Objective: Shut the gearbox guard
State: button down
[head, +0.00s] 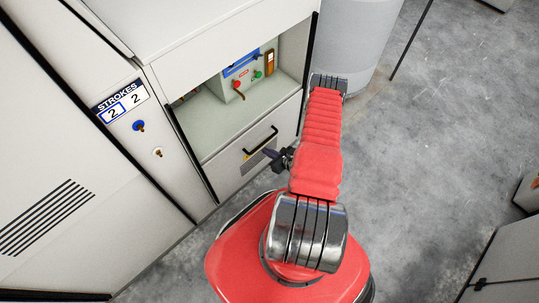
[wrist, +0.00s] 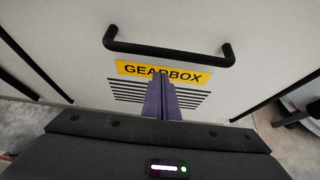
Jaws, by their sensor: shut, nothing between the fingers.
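The gearbox guard (head: 230,172) is a pale panel low on the machine, below the control recess. It has a black bar handle (head: 260,140), a yellow label and dark slots. The wrist view shows the guard (wrist: 240,100) close up, with the handle (wrist: 168,49) above the yellow GEARBOX label (wrist: 190,76). My gripper (wrist: 161,78) is shut and empty, its purple fingers pointing at the label below the handle and hiding part of it. In the head view my gripper (head: 268,153) is beside the guard's right part. I cannot tell whether the fingers touch it or how far ajar it stands.
Above the guard is a recess with a control box (head: 240,85) bearing small knobs. A STROKES counter (head: 122,101) reading 2 2 and a blue knob (head: 138,125) are on the left. A grey cylinder (head: 355,40) stands behind my arm.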

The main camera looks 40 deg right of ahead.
jog(key=shift+w+r, duration=0.25)
jog(key=shift+r, duration=0.95)
jog(key=shift+r, duration=0.1)
